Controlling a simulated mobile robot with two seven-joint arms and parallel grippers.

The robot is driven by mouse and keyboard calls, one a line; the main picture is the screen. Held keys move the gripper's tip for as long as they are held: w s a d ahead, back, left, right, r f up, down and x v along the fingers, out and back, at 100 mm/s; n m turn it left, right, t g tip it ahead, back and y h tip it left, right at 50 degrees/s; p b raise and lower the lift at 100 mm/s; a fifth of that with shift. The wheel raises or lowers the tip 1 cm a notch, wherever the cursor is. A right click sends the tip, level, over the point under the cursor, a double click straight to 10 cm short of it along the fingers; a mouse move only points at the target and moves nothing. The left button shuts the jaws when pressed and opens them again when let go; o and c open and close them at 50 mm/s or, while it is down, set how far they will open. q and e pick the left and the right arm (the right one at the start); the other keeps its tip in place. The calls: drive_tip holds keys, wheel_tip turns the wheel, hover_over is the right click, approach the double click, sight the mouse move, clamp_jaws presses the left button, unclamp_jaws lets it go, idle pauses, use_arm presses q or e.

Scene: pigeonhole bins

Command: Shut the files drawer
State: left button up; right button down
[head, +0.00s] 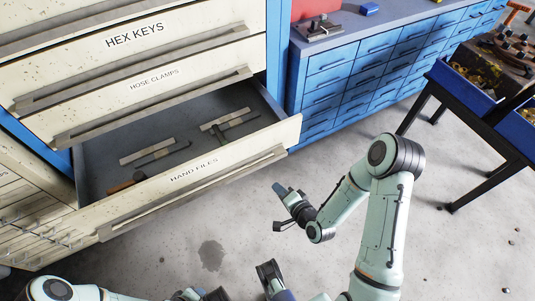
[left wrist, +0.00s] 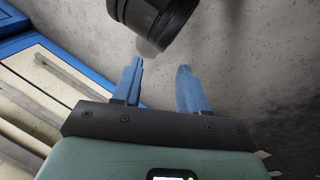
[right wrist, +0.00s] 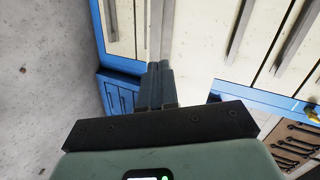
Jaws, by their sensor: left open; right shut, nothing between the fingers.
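The files drawer, labelled HAND FILES (head: 228,165), stands pulled out below the shut-looking HOSE CLAMPS drawer in the cream cabinet. Its inside shows several files and pale strips lying on the grey bottom. My right gripper (head: 279,189) is shut and empty, just below and in front of the drawer front's right part in the head view, seemingly apart from it. Its closed fingers also show in the right wrist view (right wrist: 160,66). My left gripper (left wrist: 160,68) is open and empty in the left wrist view, with a dark round part close beyond its fingertips.
A blue drawer cabinet (head: 353,81) stands right of the cream one. A dark table (head: 463,105) with blue bins stands at the far right. The grey floor between is mostly open, with small scattered bits.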

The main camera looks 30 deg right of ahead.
drive_tip(key=w+d+r+m+t+h+b, duration=0.1)
drive_tip(key=w+d+r+m+t+b, duration=0.1)
drive_tip(key=d+r+m+t+b, duration=0.15)
use_arm(q)
drive_tip(key=w+a+f+t, duration=0.1)
drive_tip(key=w+a+f, duration=0.15)
drive_tip(key=f, duration=0.35)
use_arm(e)
drive_tip(key=t+b, duration=0.1)
drive_tip(key=b, duration=0.1)
approach(263, 135)
drive_tip(key=w, duration=0.5)
drive_tip(key=shift+w+f, duration=0.3)
use_arm(q)
drive_tip(key=shift+g, duration=0.8)
drive_tip(key=shift+s+d+f+b, duration=0.15)
drive_tip(key=shift+s+f+b, duration=0.2)
drive_tip(key=shift+s+f, duration=1.7)
use_arm(e)
drive_tip(key=shift+w, duration=0.6)
drive_tip(key=shift+w+r, duration=0.1)
